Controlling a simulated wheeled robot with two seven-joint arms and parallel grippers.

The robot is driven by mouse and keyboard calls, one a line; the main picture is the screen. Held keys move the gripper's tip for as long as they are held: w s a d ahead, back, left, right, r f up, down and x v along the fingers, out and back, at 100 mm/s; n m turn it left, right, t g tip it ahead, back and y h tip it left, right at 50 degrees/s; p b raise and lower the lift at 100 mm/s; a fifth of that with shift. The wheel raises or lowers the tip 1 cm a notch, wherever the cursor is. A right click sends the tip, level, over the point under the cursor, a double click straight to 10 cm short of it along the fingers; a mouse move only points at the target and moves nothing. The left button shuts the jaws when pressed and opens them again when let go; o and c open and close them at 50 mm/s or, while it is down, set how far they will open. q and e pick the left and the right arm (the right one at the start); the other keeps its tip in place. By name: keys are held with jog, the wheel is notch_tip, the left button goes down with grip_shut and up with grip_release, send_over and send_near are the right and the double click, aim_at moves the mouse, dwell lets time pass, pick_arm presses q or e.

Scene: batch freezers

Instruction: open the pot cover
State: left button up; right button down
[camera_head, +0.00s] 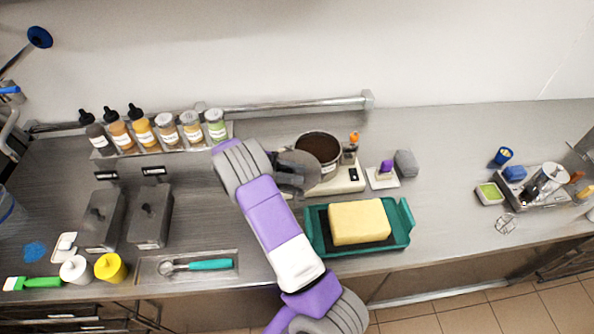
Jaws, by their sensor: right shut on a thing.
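The pot (318,134) stands on a white base behind the middle of the counter. Its top shows a dark brown inside, and its front left part is hidden. My right arm comes up from the bottom, and my right gripper (292,176) is at the front left of the pot. It is shut on a dark grey rounded thing, which looks like the pot cover (302,164), tilted beside and partly in front of the pot. The fingertips are hard to make out. My left gripper is not in view.
A teal tray (405,236) with a yellow block (359,221) is at the front, right of my arm. Several bottles (142,127) stand at the back left. Two grey lidded containers (150,215) are at the left.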

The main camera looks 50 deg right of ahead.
jog(key=shift+d+r, duration=0.1)
jog(key=shift+r, duration=0.2)
jog(key=c, duration=1.1)
grip_release()
jog(key=shift+o, duration=1.2)
jog(key=shift+f, duration=0.1)
jog(key=shift+w, duration=0.15)
jog(key=shift+p+v, duration=1.05)
jog(key=shift+v, duration=2.75)
